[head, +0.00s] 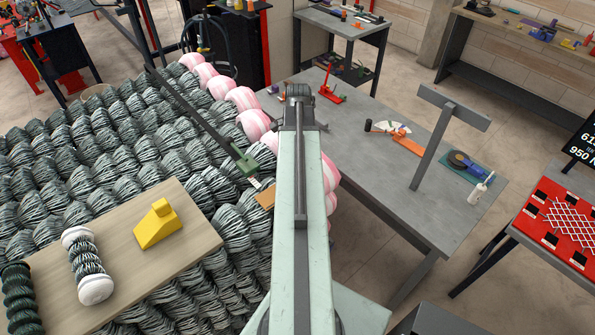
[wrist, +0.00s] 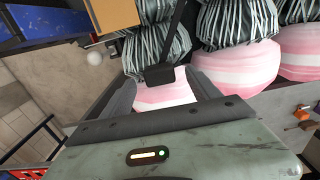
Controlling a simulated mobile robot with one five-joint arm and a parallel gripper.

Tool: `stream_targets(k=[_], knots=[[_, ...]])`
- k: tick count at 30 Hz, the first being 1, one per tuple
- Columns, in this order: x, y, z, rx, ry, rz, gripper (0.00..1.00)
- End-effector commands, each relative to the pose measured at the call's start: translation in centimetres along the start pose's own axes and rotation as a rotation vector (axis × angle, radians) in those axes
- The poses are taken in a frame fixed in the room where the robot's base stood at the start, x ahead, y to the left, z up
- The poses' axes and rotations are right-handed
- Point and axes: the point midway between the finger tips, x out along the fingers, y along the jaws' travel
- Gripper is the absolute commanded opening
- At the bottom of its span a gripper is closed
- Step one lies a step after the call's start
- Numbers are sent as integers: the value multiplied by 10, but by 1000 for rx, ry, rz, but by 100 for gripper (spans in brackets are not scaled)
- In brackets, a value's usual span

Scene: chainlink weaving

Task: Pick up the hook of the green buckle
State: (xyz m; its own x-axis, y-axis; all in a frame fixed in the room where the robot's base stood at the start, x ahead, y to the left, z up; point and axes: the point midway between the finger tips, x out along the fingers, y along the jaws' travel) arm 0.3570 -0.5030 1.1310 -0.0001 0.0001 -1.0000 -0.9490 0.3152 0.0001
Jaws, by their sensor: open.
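The green buckle (head: 246,164) sits at the lower right end of a long dark strap (head: 195,108) lying across the rows of dark, striped bundles in the head view. A small pale tip, possibly its hook, shows just below it. In the wrist view, my gripper (wrist: 161,83) is open, its two grey fingers spread apart. A dark bar (wrist: 165,35) ending in a black block (wrist: 159,75) shows between and just beyond the fingertips, before a pink-and-white bundle. I cannot tell whether this block belongs to the buckle. My gripper is hidden behind my arm in the head view.
A wooden board (head: 115,230) carries a yellow block (head: 157,225) and a wrapped spool (head: 90,270). Pink-and-white bundles (head: 242,99) line the stack's right edge. A grey table (head: 375,185) with tools and a grey T-shaped post (head: 435,140) stands to the right.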

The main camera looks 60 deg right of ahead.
Motion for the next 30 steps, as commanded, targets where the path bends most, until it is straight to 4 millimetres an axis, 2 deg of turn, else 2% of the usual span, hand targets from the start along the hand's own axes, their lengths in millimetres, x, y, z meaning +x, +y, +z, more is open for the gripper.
stream_targets(k=[1, 2, 9, 10, 17, 25, 30], knots=[[17, 0, 0, 0, 0, 0, 71], [20, 0, 0, 0, 0, 0, 71], [18, 0, 0, 0, 0, 0, 71], [18, 0, 0, 0, 0, 0, 68], [17, 0, 0, 0, 0, 0, 5], [15, 0, 0, 0, 0, 0, 4], [-4, 0, 0, 0, 0, 0, 4]])
